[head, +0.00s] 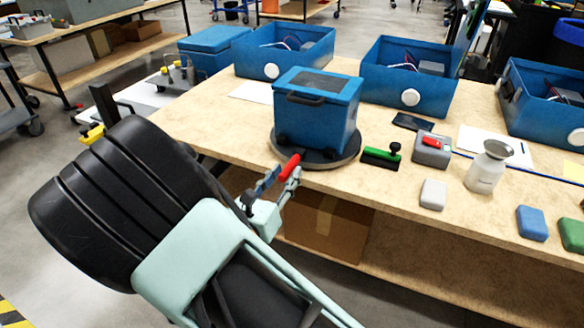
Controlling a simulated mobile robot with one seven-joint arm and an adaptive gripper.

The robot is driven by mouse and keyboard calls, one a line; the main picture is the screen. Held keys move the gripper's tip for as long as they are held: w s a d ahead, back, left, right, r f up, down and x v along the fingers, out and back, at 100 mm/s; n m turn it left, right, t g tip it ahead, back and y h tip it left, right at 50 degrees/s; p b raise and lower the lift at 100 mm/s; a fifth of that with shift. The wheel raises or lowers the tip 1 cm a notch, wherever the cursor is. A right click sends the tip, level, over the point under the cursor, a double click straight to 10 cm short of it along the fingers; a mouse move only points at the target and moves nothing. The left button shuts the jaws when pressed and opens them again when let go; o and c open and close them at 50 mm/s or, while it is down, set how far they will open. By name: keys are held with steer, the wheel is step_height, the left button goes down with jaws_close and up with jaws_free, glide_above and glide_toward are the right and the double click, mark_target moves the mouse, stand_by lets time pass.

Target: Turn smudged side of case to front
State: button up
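The blue case (316,121) stands upright on a dark round turntable (347,163) near the table's front edge. I see no clear smudge on the sides facing me. A red grip (289,166) sticks out from the turntable towards me, over the table edge. My gripper (287,172) is at this red grip, with one finger to each side of it. I cannot tell whether the fingers press on it or stand slightly apart. My gripper does not touch the case.
Open blue housings (283,51) stand along the back of the wooden table (225,131). Right of the turntable are a green-and-black tool (381,157), a grey box with a red top (432,149), a white bottle (487,168) and small blocks. A cardboard box (327,225) sits below.

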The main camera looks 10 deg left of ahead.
mark_target(291, 166)
steer(key=shift+x, duration=2.05)
steer(key=shift+c, duration=0.6)
jaws_close()
